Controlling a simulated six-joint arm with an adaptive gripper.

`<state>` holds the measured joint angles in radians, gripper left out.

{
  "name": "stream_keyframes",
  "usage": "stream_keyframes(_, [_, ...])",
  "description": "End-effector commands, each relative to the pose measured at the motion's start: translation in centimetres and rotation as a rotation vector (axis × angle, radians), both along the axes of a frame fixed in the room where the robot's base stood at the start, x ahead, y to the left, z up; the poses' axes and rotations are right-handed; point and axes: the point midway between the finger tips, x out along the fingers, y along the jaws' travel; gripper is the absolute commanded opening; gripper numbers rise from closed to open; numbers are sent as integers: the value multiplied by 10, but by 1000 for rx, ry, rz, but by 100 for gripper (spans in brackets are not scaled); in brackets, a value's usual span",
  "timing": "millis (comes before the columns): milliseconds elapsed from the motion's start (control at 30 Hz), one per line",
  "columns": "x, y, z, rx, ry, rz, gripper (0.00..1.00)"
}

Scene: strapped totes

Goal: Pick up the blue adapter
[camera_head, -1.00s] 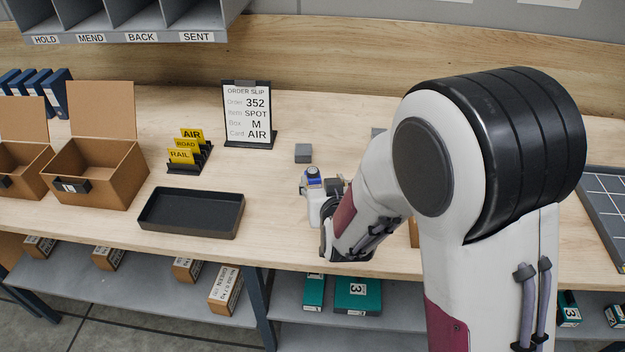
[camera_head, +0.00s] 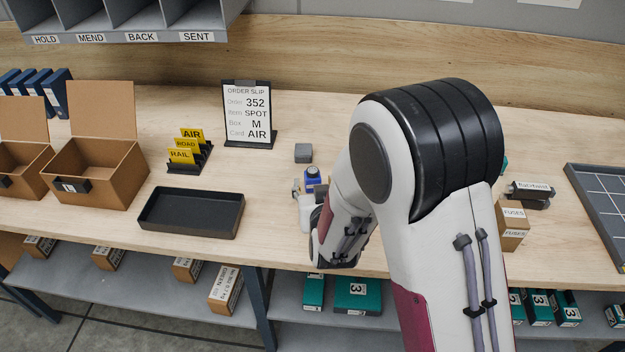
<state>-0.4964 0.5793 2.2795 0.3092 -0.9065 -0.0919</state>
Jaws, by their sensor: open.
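A small blue object (camera_head: 313,178), which looks like the blue adapter, stands on the wooden bench right of the black tray. My gripper (camera_head: 308,193) is open at its near side, low over the bench. The gripper and my forearm hide its lower part. I cannot tell whether the fingers touch it or how far they reach around it.
A grey block (camera_head: 303,153) sits just behind. The black tray (camera_head: 191,212) lies to the left, with open cartons (camera_head: 96,172) beyond. A fuses box (camera_head: 512,226) and a grey gridded tray (camera_head: 600,210) are at right. The order slip stand (camera_head: 248,113) is behind.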

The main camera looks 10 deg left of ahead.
Motion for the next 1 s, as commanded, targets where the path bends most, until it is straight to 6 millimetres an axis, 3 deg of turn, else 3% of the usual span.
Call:
stream_keyframes(200, [10, 2, -5, 0, 1, 0, 49])
stream_keyframes(667, [14, 3, -5, 0, -1, 0, 49])
stream_keyframes(1000, [42, 9, -16, -1, 0, -1, 49])
